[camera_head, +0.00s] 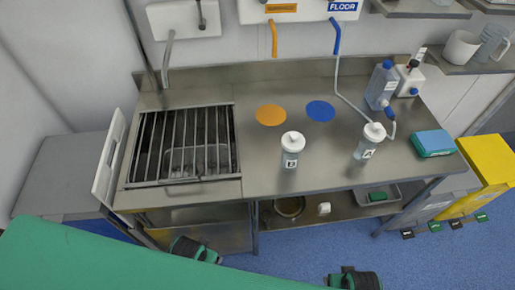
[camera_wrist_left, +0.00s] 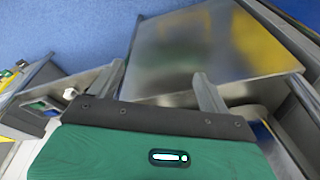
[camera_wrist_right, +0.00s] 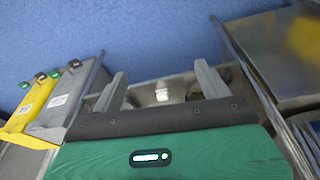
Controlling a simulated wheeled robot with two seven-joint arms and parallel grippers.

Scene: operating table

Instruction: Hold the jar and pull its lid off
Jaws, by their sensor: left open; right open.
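Two clear jars with white lids stand upright on the steel worktop: one jar (camera_head: 290,160) near the middle front, its lid (camera_head: 293,139) on, and another jar (camera_head: 364,151) further right, its lid (camera_head: 375,131) on. Each has a small label; which one the task means I cannot tell. My left gripper (camera_wrist_left: 162,85) is open and empty in the left wrist view. My right gripper (camera_wrist_right: 161,84) is open and empty in the right wrist view. In the head view both are low at the front, apart from the jars. Neither wrist view shows a jar.
A sink with a metal grid (camera_head: 185,145) fills the worktop's left. An orange disc (camera_head: 271,115) and a blue disc (camera_head: 320,111) lie behind the jars. Bottles (camera_head: 381,84) and a blue-green box (camera_head: 433,143) stand right. A yellow bin (camera_head: 488,172) is beyond.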

